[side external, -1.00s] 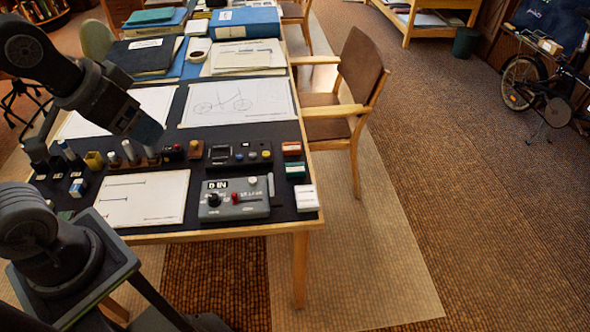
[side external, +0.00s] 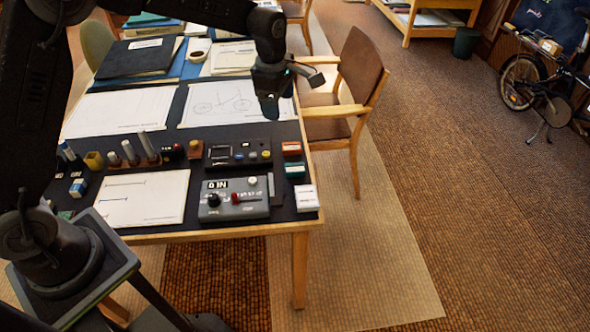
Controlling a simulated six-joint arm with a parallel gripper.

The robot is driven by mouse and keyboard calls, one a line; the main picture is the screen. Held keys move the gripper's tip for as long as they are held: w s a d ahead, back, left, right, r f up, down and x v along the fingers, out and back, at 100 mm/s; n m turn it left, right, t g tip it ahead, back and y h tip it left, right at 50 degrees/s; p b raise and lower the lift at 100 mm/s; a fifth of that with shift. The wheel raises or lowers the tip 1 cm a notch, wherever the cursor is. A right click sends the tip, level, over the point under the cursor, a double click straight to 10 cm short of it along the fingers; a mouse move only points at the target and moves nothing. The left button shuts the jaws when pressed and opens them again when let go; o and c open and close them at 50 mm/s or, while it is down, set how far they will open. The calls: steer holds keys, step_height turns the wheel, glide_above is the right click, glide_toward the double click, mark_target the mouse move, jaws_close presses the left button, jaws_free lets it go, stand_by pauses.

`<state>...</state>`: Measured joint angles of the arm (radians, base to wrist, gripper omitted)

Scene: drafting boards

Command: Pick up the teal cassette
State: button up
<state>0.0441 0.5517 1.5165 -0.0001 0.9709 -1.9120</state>
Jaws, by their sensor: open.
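The teal cassette (side external: 295,171) is a small box with a pale label, lying near the right edge of the dark-topped table (side external: 283,205). It sits in a column between a red-orange cassette (side external: 292,149) behind it and a white box (side external: 306,197) in front. My gripper (side external: 270,111) is open and points down over the right part of the table, above and behind the cassettes in the picture. It is apart from the teal cassette, which is in plain view. The gap between its fingers is hard to make out from here.
A grey control box (side external: 235,200) with a red knob and a dark device (side external: 238,153) stand left of the cassettes. Several upright cylinders and small blocks line the table further left. Drawing sheets lie flat behind. A wooden chair (side external: 350,88) is close at the right edge.

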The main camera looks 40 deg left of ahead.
steer(key=w+f+n+g, duration=0.1)
steer(key=w+f+n, duration=0.4)
steer(key=f, duration=0.6)
glide_above(295, 167)
steer(key=shift+n, duration=0.3)
steer(key=f, duration=0.7)
steer(key=shift+s+a+f, duration=0.1)
steer(key=shift+s+f, duration=0.1)
steer(key=shift+w+f, duration=0.15)
steer(key=shift+f, duration=2.7)
steer(key=shift+c, duration=0.3)
steer(key=c, duration=1)
steer(key=shift+o, duration=0.2)
steer(key=shift+r, duration=0.15)
